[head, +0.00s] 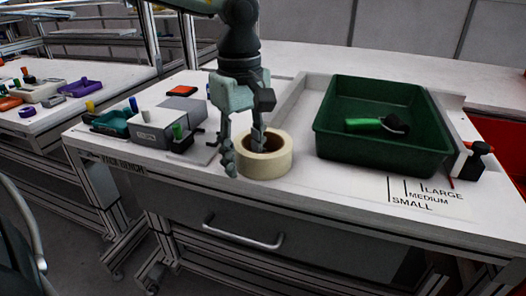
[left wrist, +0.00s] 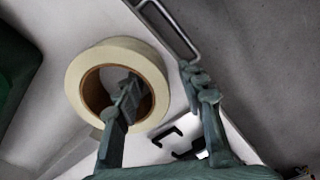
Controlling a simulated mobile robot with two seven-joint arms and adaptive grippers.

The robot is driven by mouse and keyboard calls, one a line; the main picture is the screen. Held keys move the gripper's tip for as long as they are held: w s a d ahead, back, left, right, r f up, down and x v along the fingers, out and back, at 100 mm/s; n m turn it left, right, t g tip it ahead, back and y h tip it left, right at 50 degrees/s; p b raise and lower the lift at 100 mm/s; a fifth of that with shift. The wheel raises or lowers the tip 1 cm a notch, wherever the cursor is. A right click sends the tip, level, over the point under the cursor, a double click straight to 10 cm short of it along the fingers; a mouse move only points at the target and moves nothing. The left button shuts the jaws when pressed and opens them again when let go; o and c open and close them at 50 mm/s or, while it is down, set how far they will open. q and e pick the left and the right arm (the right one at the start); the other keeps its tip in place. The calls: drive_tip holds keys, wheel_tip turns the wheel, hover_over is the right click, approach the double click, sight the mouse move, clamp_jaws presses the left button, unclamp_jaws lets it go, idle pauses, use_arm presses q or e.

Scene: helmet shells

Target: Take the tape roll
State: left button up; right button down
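The tape roll (head: 275,163) is a cream ring with a brown core. It lies flat on the white workbench (head: 310,185), near the front edge. My left gripper (head: 244,156) points down over its left side, fingers apart. In the left wrist view, one finger of the gripper (left wrist: 160,80) reaches into the hole of the tape roll (left wrist: 88,58). The other finger is outside the ring, with a visible gap to the wall. The ring wall lies between the fingers, not clamped. My right gripper is not in view.
A green tray (head: 375,160) holding a green-handled tool (head: 375,124) stands right of the roll. A grey-white box (head: 168,122) and a teal bin (head: 112,122) stand to the left. A drawer handle (head: 243,235) sticks out below the bench's front edge.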

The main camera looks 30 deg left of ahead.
use_arm(q)
drive_tip(key=shift+c, duration=0.4)
clamp_jaws()
drive_tip(key=shift+r, duration=0.15)
